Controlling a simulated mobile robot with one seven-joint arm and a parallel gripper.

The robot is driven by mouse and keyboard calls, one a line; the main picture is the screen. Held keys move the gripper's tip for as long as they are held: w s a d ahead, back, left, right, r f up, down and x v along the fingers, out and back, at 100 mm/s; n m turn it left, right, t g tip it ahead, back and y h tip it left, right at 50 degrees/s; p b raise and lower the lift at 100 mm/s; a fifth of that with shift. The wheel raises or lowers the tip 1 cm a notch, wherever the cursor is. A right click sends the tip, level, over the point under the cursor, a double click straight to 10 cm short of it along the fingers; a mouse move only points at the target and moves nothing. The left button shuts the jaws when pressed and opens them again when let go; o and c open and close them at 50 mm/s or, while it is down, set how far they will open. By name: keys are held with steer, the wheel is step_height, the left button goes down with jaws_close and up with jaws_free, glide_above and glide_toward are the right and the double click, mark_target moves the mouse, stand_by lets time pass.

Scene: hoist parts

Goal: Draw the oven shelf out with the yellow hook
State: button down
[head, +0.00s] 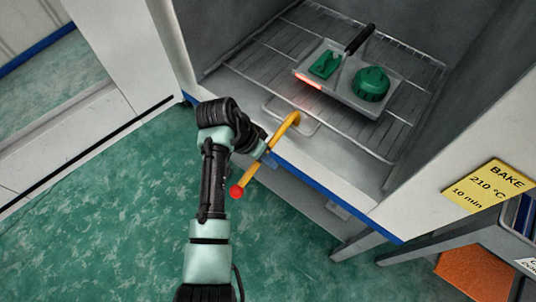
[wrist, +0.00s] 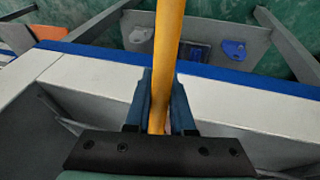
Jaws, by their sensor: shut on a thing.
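The yellow hook (head: 282,133) has a curved tip at one end and a red ball at the other. My gripper (head: 269,158) is shut on its shaft, in front of the oven opening. The wrist view shows the yellow shaft (wrist: 168,45) between the blue fingers of my gripper (wrist: 160,100). The wire oven shelf (head: 411,121) lies inside the oven, with a loop (head: 312,130) at its front. The hook's tip is at or over this loop; I cannot tell whether it touches. A grey tray (head: 345,98) on the shelf holds green items and a dark-handled tool.
The oven's blue front edge (head: 345,202) runs below my gripper. A yellow note (head: 489,187) reading BAKE 210 °C 10 min is at the right, above a grey stand. An orange surface (head: 475,272) lies lower right. The green floor (head: 110,220) in front is clear.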

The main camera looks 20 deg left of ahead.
mark_target(238, 188)
steer(key=shift+s+a+p, duration=0.25)
steer(key=shift+s+p, duration=0.1)
steer(key=shift+s, duration=0.2)
steer(key=shift+s, duration=0.15)
steer(key=shift+s+a+p, duration=0.5)
steer(key=shift+s+p, duration=0.35)
steer(key=shift+s, duration=0.4)
steer(key=shift+s+a+p, duration=0.55)
steer(key=shift+s+p, duration=0.25)
steer(key=shift+s, duration=0.45)
steer(key=shift+s+a+p, duration=0.5)
steer(key=shift+s+p, duration=0.35)
steer(key=shift+s, duration=0.4)
steer(key=shift+s+a+f+p, duration=0.1)
steer(key=shift+s+a+p, duration=0.2)
steer(key=shift+s, duration=0.3)
steer(key=shift+s+a+r+p, duration=0.1)
steer(key=shift+s+a+p, duration=0.15)
steer(key=shift+s, duration=0.3)
steer(key=shift+s+a+f+p, duration=0.1)
steer(key=shift+s+a+p, duration=0.15)
steer(key=shift+s, duration=0.35)
steer(key=s+a+p, duration=0.4)
steer(key=s, duration=0.7)
steer(key=shift+a, duration=0.25)
